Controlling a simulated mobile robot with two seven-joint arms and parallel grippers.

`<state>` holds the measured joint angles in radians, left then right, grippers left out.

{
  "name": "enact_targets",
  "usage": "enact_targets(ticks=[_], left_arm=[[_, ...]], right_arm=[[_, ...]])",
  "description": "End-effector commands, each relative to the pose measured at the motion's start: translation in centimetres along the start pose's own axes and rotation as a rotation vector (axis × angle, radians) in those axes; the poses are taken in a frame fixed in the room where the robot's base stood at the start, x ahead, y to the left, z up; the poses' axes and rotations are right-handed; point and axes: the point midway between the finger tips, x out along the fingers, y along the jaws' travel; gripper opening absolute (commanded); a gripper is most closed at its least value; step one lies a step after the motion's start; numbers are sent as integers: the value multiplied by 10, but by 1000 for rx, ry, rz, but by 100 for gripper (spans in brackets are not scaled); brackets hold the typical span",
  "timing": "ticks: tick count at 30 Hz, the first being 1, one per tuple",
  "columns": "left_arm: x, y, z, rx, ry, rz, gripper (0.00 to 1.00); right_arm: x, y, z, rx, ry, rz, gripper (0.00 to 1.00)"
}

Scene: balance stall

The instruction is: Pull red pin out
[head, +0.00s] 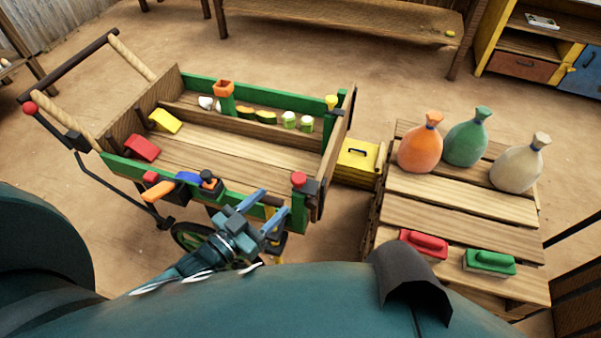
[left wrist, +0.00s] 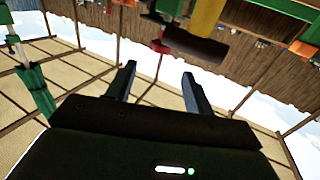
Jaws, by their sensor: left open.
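A round red knob, which looks like the red pin (head: 298,179), sits on a dark block at the near right corner of the green-sided wooden cart (head: 255,158). My left gripper (head: 274,203) is open and empty, just left of and below the knob in the head view, at the cart's near side. In the left wrist view the open fingers (left wrist: 159,72) point toward a small red part (left wrist: 160,45), apart from it. I cannot tell for sure whether that is the same pin. The pin's shaft is hidden. My right gripper is not in view.
The cart's near rail holds an orange-and-black tool (head: 209,182) and a blue item (head: 187,178). A yellow box (head: 357,155) adjoins the cart's right end. A slatted table (head: 440,215) with sacks and brushes stands at right. In the wrist view, a yellow cylinder (left wrist: 206,20) is close by.

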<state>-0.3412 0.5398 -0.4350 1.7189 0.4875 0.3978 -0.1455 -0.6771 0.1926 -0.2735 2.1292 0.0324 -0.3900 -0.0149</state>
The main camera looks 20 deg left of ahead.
Motion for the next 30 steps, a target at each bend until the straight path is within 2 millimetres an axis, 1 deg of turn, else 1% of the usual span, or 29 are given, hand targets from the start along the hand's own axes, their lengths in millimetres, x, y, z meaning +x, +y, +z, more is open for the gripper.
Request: enact_targets(ticks=[1,6,9,13,16,19,27,28,30], left_arm=[[13,-1,-2,1,5,-2,52],[50,0,-2,2,4,-1,52],[69,0,-2,1,4,-1,52],[88,0,0,0,1,0,52],[97,0,0,1,1,-1,52],[102,0,0,1,0,0,52],[103,0,0,1,-1,0,52],[103,0,0,1,-1,0,52],[103,0,0,1,-1,0,46]], right_arm=[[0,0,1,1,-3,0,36],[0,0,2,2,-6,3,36],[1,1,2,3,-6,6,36],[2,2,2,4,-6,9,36],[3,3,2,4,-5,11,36],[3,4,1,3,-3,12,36],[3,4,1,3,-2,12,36],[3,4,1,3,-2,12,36],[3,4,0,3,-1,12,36]])
